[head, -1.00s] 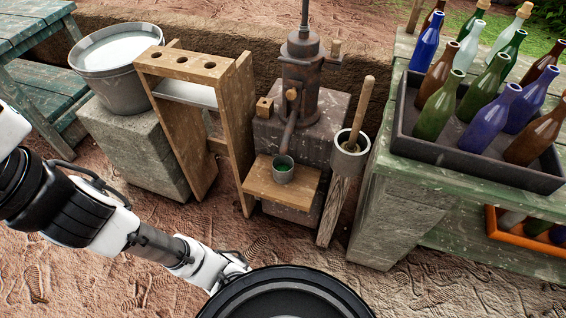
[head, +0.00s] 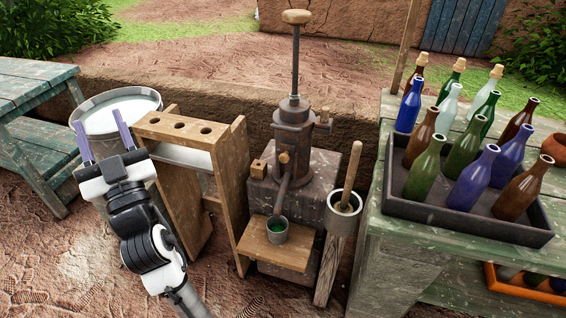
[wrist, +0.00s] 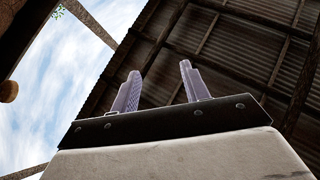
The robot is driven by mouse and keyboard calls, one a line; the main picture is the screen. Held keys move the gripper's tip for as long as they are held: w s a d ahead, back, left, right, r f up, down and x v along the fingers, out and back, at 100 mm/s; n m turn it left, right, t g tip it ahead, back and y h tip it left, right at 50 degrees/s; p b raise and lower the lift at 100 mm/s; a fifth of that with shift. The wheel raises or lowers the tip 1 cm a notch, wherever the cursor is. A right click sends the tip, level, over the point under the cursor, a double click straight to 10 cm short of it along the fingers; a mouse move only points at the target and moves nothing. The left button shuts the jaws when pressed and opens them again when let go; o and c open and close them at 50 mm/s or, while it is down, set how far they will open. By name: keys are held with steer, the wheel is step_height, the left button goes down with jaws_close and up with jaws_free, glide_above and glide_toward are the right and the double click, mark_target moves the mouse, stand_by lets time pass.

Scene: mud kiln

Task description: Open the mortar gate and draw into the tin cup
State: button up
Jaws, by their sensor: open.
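A dark metal pump-like apparatus (head: 296,125) with a tall rod and wooden knob stands on a stone block in the head view. A spout (head: 281,194) slopes down from its front, with a small wooden knob (head: 284,157) at its top. A grey tin cup (head: 277,231), green inside, sits under the spout on a small wooden shelf (head: 262,250). My gripper (head: 103,143) is open and empty at the left, in front of the bucket and well away from the cup. The wrist view shows its two purple fingers (wrist: 160,92) apart with nothing between them.
A grey bucket (head: 90,122) of pale liquid and a wooden rack (head: 160,128) with holes stand left of the apparatus. A wooden-handled pestle sits in a grey mortar (head: 338,220) at its right. A bottle tray (head: 425,212) rests on a green table (head: 400,250).

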steer(key=w+d+f+m+h, duration=0.3)
steer(key=w+d+f+h, duration=0.25)
steer(key=w+f, duration=0.2)
steer(key=m+g+h+p, duration=0.2)
steer(key=m+g+h, duration=0.4)
steer(key=h, duration=0.8)
glide_toward(283, 161)
steer(key=shift+m+t, duration=0.4)
steer(key=shift+t, duration=0.3)
steer(key=p+x, duration=0.1)
steer(key=x, duration=0.2)
steer(key=p+x, duration=0.2)
steer(key=x, duration=0.1)
steer(key=p+x, duration=0.1)
steer(key=x, duration=0.2)
steer(key=shift+d+f, duration=0.25)
steer(key=shift+f, duration=0.05)
steer(key=shift+w+d+f+p, duration=0.1)
steer(key=shift+w+d+p, duration=0.2)
steer(key=shift+w, duration=0.4)
steer(key=shift+a, duration=0.1)
